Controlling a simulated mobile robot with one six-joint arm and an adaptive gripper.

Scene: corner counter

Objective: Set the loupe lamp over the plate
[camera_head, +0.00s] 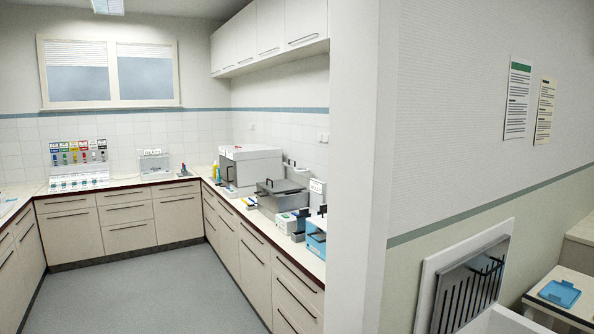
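I cannot make out a loupe lamp or a plate in the head view. My gripper and arm are not in view. The corner counter (128,182) runs along the back wall and down the right side to the wall end. The items on it are small and far away, so a lamp or plate among them cannot be told apart.
A pale box-like unit (250,166), a grey lidded metal box (283,194) and a blue box (316,242) crowd the right counter. A rack with coloured labels (78,165) stands at back left. A wall end (355,170) juts out nearby. The grey floor (160,292) is clear.

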